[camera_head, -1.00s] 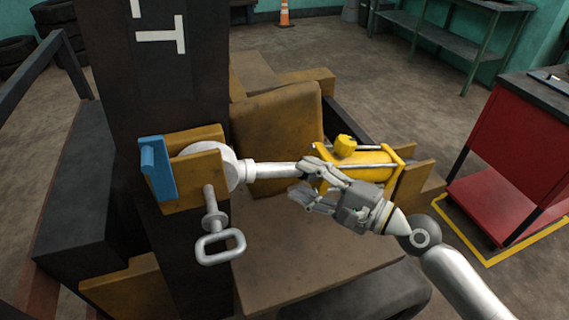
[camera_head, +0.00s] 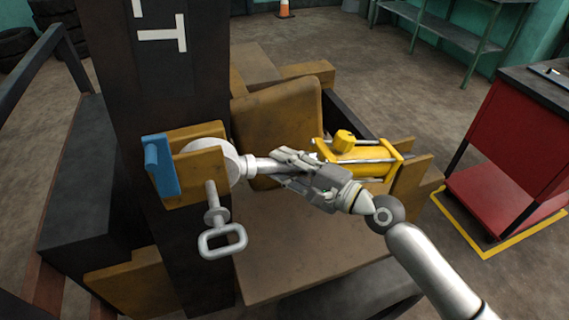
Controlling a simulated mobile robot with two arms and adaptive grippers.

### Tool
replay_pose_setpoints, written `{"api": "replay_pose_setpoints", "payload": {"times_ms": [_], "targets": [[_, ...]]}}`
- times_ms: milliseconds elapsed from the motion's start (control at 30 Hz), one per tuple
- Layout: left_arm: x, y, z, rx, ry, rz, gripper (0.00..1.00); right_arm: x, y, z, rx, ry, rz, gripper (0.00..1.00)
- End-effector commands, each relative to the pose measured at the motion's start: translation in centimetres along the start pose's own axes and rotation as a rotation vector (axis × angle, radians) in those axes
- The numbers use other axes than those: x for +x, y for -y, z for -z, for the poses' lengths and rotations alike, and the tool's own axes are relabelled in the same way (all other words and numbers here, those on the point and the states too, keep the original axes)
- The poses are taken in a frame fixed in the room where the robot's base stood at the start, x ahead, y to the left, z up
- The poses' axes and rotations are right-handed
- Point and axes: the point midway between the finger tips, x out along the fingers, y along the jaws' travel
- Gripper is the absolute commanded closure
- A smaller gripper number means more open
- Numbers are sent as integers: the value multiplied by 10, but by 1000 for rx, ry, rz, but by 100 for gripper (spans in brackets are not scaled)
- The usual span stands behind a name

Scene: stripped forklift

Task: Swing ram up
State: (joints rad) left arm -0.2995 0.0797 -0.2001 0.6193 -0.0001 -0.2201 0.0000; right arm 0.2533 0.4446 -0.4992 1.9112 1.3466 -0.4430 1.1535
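The ram has a yellow body (camera_head: 362,158) and a pale metal rod (camera_head: 262,165). It lies nearly level, with the rod's round eye (camera_head: 226,160) at the yellow bracket (camera_head: 200,180) on the dark mast. My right gripper (camera_head: 280,168) is at the rod, with its fingers along and around it, left of the yellow body. Whether the fingers are shut on the rod cannot be seen clearly. A grey pin with a loop handle (camera_head: 222,241) hangs below the bracket. A blue piece (camera_head: 161,168) sits on the bracket's left side. My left gripper is not in view.
A brown seat-like block (camera_head: 278,125) stands behind the ram, and a flat brown deck (camera_head: 305,245) lies below it. A red cart (camera_head: 520,135) stands at the right. A green bench (camera_head: 455,40) and an orange cone (camera_head: 285,8) are at the back.

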Motion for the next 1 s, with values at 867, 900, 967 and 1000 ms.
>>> {"api": "replay_pose_setpoints", "payload": {"times_ms": [867,900,967,1000], "targets": [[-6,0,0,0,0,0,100,-6,39,-4,68,18,63,100],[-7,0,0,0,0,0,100,-7,45,-4,80,21,72,100],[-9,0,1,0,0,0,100,-10,56,-4,102,28,88,100],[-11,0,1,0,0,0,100,-11,64,-5,120,32,101,100]]}}
